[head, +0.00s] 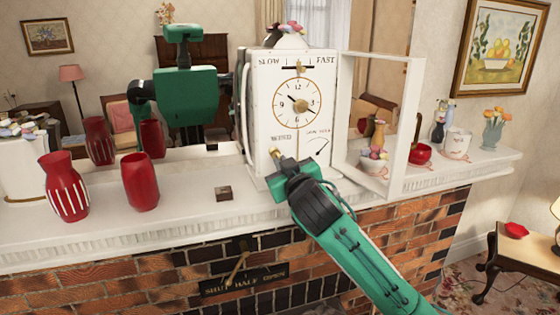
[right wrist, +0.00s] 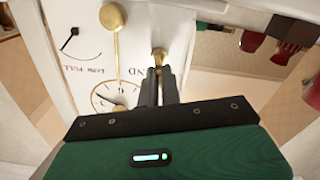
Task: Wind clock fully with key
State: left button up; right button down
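The white clock (head: 291,115) stands on the mantel with its glazed door (head: 407,130) swung open to the right. Its round dial (head: 297,101) has a brass pendulum piece in front; a small LOW–FULL gauge (head: 317,147) is at lower right. My right gripper (head: 280,163) is at the clock's lower left front, below the wind label. In the right wrist view its dark fingers (right wrist: 159,88) are close together on a brass key (right wrist: 159,56). The key's far end meets the clock front; how deep it sits is hidden. My left gripper is not in view.
Two red vases (head: 63,186) (head: 140,181) and a small brown block (head: 223,193) stand left on the mantel (head: 190,215). A red pot (head: 419,153), a white mug (head: 456,144) and other ornaments stand right of the open door. A mirror behind reflects me.

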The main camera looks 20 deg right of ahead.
jog(key=shift+a+f+m, duration=0.1)
jog(key=shift+a+m, duration=0.05)
jog(key=shift+m, duration=1.05)
jog(key=c, duration=1.9)
grip_release()
jog(key=o, duration=0.4)
jog(key=shift+w, duration=0.25)
jog(key=shift+c, duration=0.2)
jog(key=o, duration=0.5)
jog(key=shift+s, duration=0.1)
jog(key=shift+s+p, duration=0.85)
jog(key=shift+s, duration=2.7)
